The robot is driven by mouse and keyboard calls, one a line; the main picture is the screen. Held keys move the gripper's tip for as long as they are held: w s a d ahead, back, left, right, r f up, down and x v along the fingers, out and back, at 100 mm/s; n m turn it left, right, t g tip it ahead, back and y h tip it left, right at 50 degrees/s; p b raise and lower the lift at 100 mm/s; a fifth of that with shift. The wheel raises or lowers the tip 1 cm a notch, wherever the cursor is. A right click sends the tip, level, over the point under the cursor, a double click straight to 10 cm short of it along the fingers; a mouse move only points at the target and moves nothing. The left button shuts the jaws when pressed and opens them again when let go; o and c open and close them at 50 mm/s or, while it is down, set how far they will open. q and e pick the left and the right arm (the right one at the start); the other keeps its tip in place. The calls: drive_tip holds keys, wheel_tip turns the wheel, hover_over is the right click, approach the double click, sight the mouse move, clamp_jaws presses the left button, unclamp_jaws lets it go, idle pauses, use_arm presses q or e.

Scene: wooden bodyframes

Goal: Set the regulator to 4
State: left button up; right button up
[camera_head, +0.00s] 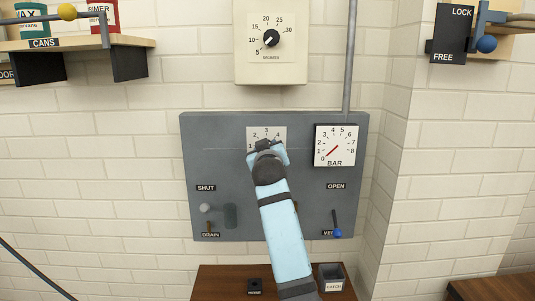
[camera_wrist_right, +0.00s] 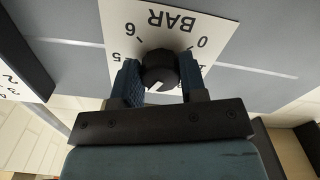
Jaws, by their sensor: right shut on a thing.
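The regulator is a black round knob (camera_wrist_right: 160,72) on a white number plate (camera_head: 254,133) fixed to a grey wall panel. In the right wrist view the plate is upside down, with BAR, 0, 5 and 6 showing. My right gripper (camera_head: 266,148) is shut on the knob, with one finger on each side, as the right wrist view (camera_wrist_right: 160,82) shows. A white mark on the knob points down and left in that view. The number it points at is hidden by my gripper. My left gripper is out of view.
A drain lever (camera_head: 207,209) and a blue-tipped vent lever (camera_head: 336,226) are lower on the panel. A timer dial (camera_head: 271,39) is above. A wooden bench (camera_head: 218,284) stands below.

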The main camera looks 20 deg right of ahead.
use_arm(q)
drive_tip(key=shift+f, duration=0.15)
use_arm(e)
drive_tip(key=shift+m, duration=1.2)
drive_tip(key=o, duration=0.9)
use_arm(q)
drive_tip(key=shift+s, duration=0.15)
use_arm(e)
drive_tip(key=shift+s, duration=0.1)
